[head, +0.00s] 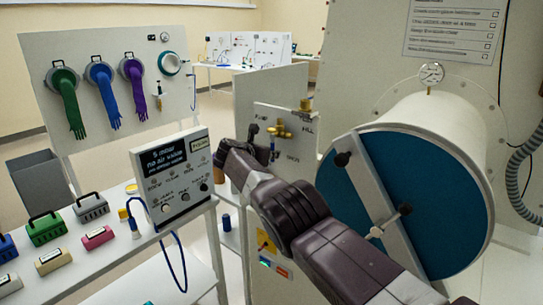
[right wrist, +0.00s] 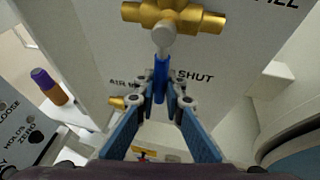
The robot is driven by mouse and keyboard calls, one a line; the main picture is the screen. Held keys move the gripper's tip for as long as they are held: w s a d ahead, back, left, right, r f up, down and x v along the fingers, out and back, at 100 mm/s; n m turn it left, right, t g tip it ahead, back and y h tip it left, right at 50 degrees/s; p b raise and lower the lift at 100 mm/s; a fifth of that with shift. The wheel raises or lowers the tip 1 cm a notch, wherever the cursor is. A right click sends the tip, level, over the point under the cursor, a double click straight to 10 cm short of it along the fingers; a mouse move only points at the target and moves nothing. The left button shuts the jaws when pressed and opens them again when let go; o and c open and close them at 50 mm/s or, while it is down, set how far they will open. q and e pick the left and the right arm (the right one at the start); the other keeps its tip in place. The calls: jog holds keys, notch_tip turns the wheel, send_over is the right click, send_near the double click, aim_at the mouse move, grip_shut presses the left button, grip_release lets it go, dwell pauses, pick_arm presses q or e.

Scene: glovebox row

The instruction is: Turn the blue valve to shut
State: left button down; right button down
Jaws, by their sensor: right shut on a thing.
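The blue valve has a brass body (right wrist: 175,16) on a pale panel, with a blue lever (right wrist: 160,78) hanging from it. The lever points down, with the word SHUT on the panel just to its right. In the head view the brass body (head: 279,131) shows beyond my right arm. My right gripper (right wrist: 162,92) is shut on the blue lever, one fingertip on each side. In the head view the right gripper (head: 254,132) is at the panel, small and partly hidden by its own wrist. My left gripper is not in view.
A large round blue door (head: 420,190) with a bar across it stands right of the panel. A grey control box (head: 172,178) stands on the bench to the left, near my right arm. A purple-capped orange bottle (right wrist: 50,86) is left of the panel.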

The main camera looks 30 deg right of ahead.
jog(key=shift+d+r, duration=0.15)
jog(key=shift+r, duration=0.15)
jog(key=c, duration=2.2)
grip_release()
jog(key=shift+o, duration=1.1)
jog(key=shift+f, duration=0.25)
jog(key=shift+w, duration=0.1)
